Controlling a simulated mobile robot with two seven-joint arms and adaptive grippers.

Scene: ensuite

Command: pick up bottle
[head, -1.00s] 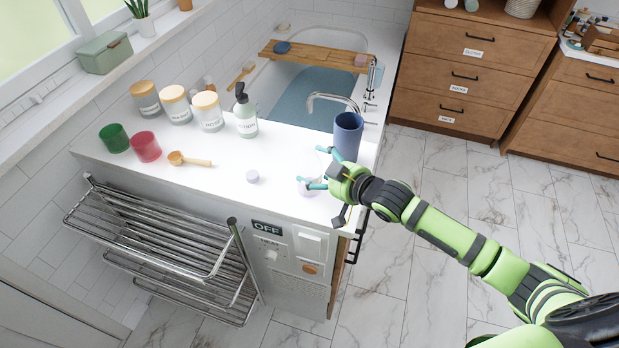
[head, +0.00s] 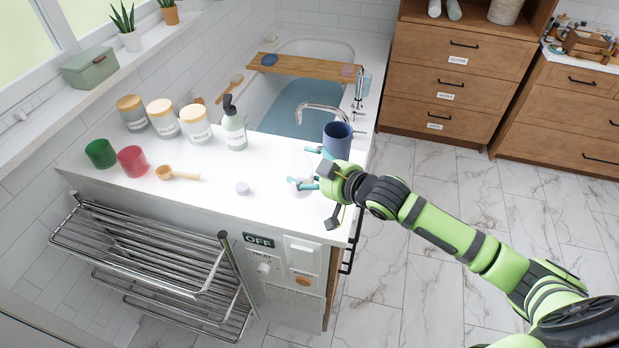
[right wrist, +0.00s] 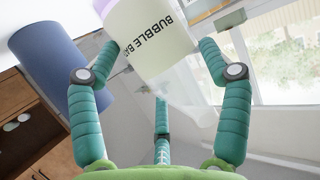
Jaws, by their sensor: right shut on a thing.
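My right gripper (head: 309,168) is over the counter's near right end, its teal fingers pointing left. It is shut on a pale bottle, faint and whitish between the fingers in the head view. In the right wrist view the bottle (right wrist: 165,42) is close up, cream-coloured with dark "BUBBLE BA…" lettering, and the fingers (right wrist: 158,78) are on either side of it. A lavender part shows at its top left edge. Whether its base touches the counter cannot be told. My left gripper is not in view.
A blue cup (head: 337,141) stands just behind my right gripper. A small lavender lid (head: 242,188) lies to the left. The bathtub is behind.

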